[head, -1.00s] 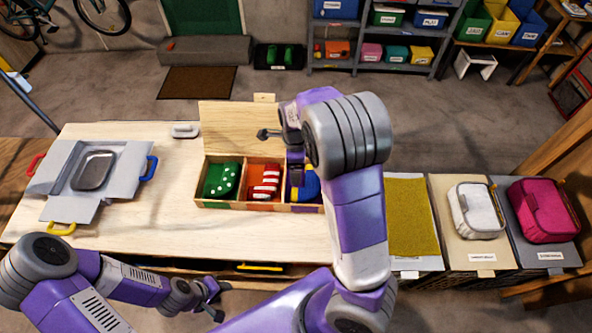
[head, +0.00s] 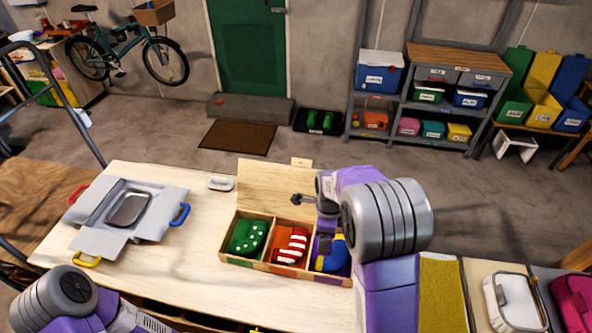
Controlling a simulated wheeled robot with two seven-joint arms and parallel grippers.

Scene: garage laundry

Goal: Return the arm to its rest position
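My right arm comes up from the bottom right in the head view, with its large grey joint over the right end of the wooden box (head: 236,264). My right gripper (head: 312,205) is above the box's right compartment. It is small, dark and partly covered by my arm, so its opening is unclear. A blue and yellow rolled item (head: 332,257) lies in that compartment, below the gripper. A green item with white dots (head: 247,237) and a red and white striped item (head: 291,243) lie in the other two. My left arm shows at the bottom left; its gripper is out of view.
The box stands on a pale wooden table (head: 180,270), its lid raised. A grey folding board (head: 160,203) with a metal tray (head: 128,207) lies at left. A white object (head: 221,184) lies near the back edge. A white case (head: 514,302) and pink case (head: 575,300) are at right.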

